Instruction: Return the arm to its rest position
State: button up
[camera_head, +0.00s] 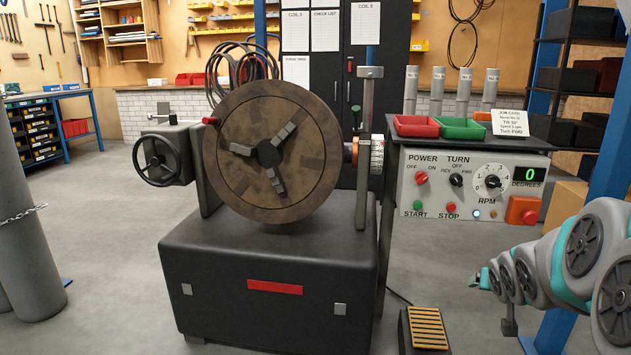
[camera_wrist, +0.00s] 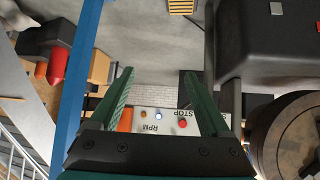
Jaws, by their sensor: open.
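My arm (camera_head: 570,260) is bent in at the right edge of the head view. My gripper (camera_head: 480,280) shows as a small teal tip at the arm's left end, below the control panel (camera_head: 467,190). In the wrist view my gripper (camera_wrist: 158,75) has two green fingers spread apart with nothing held between them. The panel's STOP and RPM labels appear upside down between the fingers in that view.
A machine with a round chuck plate (camera_head: 275,155) stands on a dark base (camera_head: 270,285). Red (camera_head: 415,126) and green (camera_head: 460,129) trays sit above the panel. A blue post (camera_head: 605,130) stands close to my arm. A foot pedal (camera_head: 427,328) lies on the floor.

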jog(key=s+a+f+n+g+y, duration=0.1)
jog(key=s+a+f+g, duration=0.1)
jog(key=s+a, duration=0.6)
jog(key=s+a+f+n+g+y, duration=0.1)
jog(key=s+a+g, duration=0.4)
jog(key=s, duration=1.1)
jog(key=s+a+f+n+g+y, duration=0.2)
jog(key=s+a+g, duration=0.1)
jog(key=s+a, duration=0.8)
jog(key=shift+s+a+f+g, duration=0.25)
jog(key=shift+s+f+g, duration=0.05)
jog(key=shift+s+f, duration=0.1)
dwell(0.3)
